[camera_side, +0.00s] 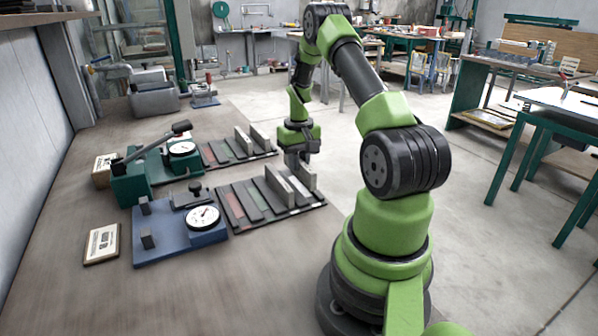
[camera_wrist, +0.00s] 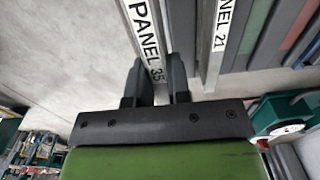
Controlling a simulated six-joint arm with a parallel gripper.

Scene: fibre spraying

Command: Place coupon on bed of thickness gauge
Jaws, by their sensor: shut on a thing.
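My gripper (camera_side: 301,160) is low over the right end of the near rack (camera_side: 262,219). Two dial instruments stand left of the racks: a blue-based one (camera_side: 178,240) with a white dial, and a green one (camera_side: 130,190) with a dial and a raised lever. Their small signs are too blurred to read, so I cannot tell which is the thickness gauge.
A far rack (camera_side: 237,157) also holds strips and upright plates. Signs stand near the blue instrument (camera_side: 102,243) and the green one (camera_side: 104,165). Bare bench (camera_side: 190,300) lies in front of the near rack. A wall borders the bench at left.

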